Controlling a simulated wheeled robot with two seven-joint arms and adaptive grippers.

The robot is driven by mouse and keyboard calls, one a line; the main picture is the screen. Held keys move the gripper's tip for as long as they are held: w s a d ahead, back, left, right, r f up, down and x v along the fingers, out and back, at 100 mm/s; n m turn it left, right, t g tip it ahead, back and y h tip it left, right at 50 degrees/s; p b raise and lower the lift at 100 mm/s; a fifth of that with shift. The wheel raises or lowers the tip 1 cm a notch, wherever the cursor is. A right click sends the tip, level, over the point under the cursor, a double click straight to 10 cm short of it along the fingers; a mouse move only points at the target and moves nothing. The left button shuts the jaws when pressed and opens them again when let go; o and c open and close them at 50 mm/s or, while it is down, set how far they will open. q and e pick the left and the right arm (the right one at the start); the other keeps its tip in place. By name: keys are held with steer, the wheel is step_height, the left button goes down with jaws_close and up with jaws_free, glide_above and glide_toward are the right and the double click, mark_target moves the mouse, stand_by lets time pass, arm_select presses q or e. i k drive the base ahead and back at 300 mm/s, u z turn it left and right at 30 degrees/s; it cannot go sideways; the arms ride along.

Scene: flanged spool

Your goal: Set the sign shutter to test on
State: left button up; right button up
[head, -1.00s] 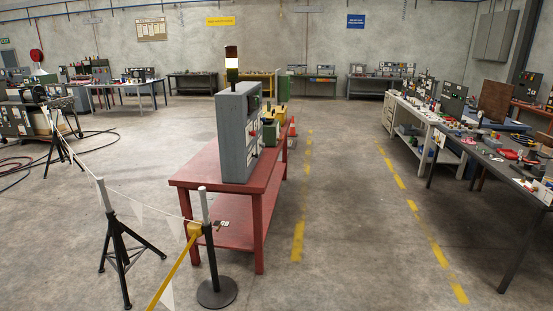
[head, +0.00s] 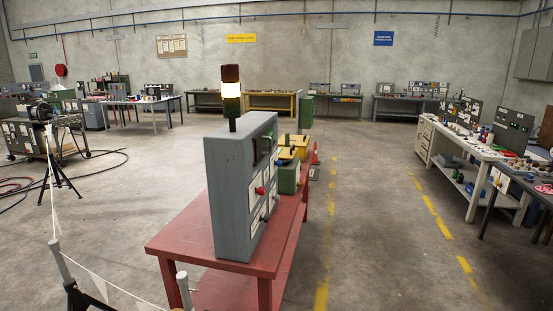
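No part is clearly marked as the sign shutter. A grey control cabinet (head: 228,195) stands upright on a red table (head: 180,240) just ahead. Its front panel faces right and shows at a steep angle, with a red knob (head: 260,190), pale labels and several small controls. Their settings are too small to tell. A stack light (head: 231,90) on top has a lit white band, with a dark red part above and a green part below. Neither of my grippers is in view.
A green box (head: 287,178) and a yellow box (head: 294,146) stand behind the cabinet on the table. A post (head: 184,290) and pennant line (head: 100,285) are at the near left. The floor lane (head: 385,220) right of the table is clear. White (head: 480,160) and dark benches line the right.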

mark_target(261, 143)
steer(key=u, duration=0.15)
steer(key=i, duration=2)
steer(key=u, duration=0.2)
